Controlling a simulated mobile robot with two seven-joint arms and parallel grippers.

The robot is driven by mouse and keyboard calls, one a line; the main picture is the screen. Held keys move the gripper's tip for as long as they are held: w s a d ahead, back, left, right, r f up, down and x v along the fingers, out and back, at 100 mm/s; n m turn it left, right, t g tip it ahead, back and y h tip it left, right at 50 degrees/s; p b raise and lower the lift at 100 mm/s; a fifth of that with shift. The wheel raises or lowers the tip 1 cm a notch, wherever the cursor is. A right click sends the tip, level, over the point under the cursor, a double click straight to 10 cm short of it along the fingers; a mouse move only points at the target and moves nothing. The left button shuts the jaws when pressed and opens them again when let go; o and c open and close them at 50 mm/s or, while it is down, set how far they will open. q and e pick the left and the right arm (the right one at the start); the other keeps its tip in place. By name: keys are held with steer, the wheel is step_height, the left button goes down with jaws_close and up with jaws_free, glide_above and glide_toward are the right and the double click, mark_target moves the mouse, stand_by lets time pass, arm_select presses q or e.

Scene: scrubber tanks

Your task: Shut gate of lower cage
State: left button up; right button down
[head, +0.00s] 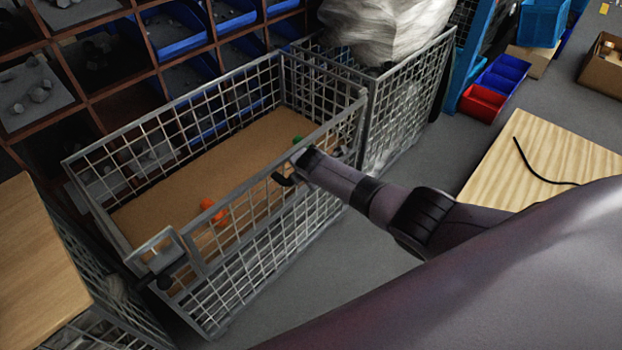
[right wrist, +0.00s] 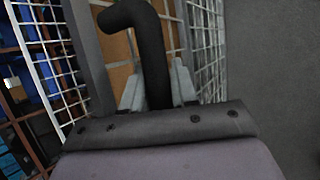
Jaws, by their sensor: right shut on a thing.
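The wire cage (head: 165,97) is open-topped with a brown floor and grey mesh sides. Its front mesh panel, the gate (head: 262,208), runs from the latch corner at front left up to the right corner post. A black hooked handle (head: 284,180) is at the gate's upper rail; it fills the middle of the right wrist view (right wrist: 152,50). My right gripper (right wrist: 158,92) is shut on this handle, and its fingers are partly hidden behind the wrist edge. Whether the gate is fully flush with the frame, I cannot tell. My left gripper is not in view.
A black latch (head: 166,277) sits at the cage's front left corner. Orange pieces (head: 211,211) lie inside. A second cage (head: 405,98) holding a wrapped load stands behind right. Wooden tables (head: 545,160) flank the cage at right and left. Grey floor is clear in front.

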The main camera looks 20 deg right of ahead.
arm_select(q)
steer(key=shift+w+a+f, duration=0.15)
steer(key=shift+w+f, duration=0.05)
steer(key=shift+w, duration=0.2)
arm_select(e)
steer(key=shift+w+a+r, duration=0.2)
steer(key=shift+w+r, duration=0.05)
steer(key=shift+w, duration=0.3)
steer(key=shift+w+a+r, duration=0.2)
steer(key=shift+w+r, duration=0.05)
steer(key=shift+w, duration=0.3)
